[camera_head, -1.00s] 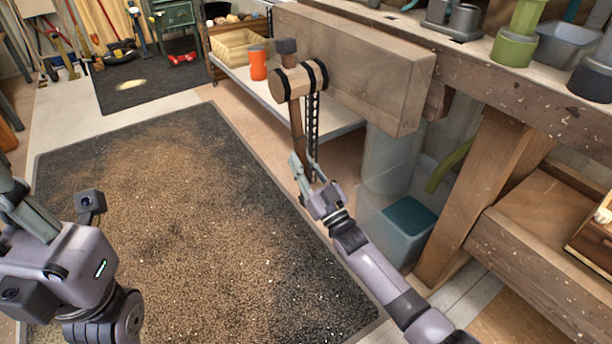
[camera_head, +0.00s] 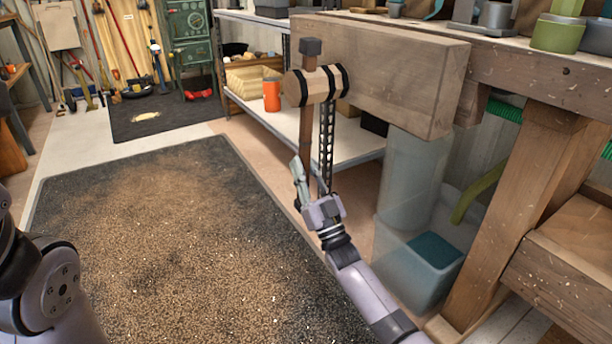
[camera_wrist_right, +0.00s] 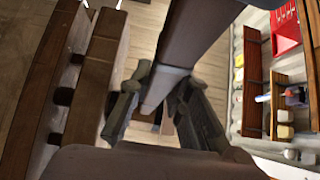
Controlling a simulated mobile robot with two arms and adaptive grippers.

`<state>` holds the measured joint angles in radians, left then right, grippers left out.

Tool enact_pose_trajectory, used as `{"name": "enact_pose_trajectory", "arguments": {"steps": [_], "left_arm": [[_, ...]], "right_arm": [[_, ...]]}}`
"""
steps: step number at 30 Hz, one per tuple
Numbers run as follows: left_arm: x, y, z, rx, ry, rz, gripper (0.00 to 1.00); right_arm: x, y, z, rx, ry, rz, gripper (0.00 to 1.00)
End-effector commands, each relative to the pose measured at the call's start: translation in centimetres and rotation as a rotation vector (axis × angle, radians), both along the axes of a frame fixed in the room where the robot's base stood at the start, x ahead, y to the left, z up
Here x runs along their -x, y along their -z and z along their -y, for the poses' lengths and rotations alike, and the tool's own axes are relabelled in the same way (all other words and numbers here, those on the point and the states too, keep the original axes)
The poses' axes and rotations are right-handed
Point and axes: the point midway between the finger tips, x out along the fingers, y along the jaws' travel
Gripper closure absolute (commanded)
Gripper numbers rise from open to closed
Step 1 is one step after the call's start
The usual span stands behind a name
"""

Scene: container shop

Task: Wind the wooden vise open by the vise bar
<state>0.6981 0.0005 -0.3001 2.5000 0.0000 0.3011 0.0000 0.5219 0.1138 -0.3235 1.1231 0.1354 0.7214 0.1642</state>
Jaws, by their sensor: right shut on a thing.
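The wooden vise has a thick pale jaw block (camera_head: 400,72) at the front of the bench and a round screw hub with black bands (camera_head: 315,86). The brown vise bar (camera_head: 306,130) passes through the hub and hangs almost upright, with a dark grey cap at its top. My right gripper (camera_head: 309,184) is shut on the bar near its lower end, below the hub. In the right wrist view the bar (camera_wrist_right: 195,35) runs down between both fingers, and its far end is partly hidden. My left gripper is out of view; only part of my left arm shows at the left edge.
A bench leg (camera_head: 520,200) and a translucent bin (camera_head: 415,250) stand right of my right arm. A low shelf (camera_head: 350,148) with an orange cup (camera_head: 271,94) lies behind the bar. The speckled floor mat (camera_head: 170,250) is clear to the left.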

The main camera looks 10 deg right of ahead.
Motion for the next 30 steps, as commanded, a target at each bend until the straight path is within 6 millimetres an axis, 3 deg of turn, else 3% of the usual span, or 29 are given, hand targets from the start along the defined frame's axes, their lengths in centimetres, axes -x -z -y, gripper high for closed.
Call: {"name": "enact_pose_trajectory", "arguments": {"steps": [1,12,13,21,30], "left_arm": [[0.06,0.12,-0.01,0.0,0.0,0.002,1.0],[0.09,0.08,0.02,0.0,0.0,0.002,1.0],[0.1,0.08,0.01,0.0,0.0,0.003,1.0],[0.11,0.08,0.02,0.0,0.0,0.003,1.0],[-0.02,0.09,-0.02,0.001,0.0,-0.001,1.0]], "right_arm": [[0.15,0.25,-0.7,0.005,-0.01,0.002,1.0],[0.13,0.14,-0.73,0.005,-0.009,0.003,1.0],[0.13,0.14,-0.73,0.005,-0.009,0.003,0.82],[0.08,0.12,-0.57,0.005,-0.007,0.003,0.64],[0.04,0.08,-0.27,0.002,-0.003,0.003,0.62]]}}
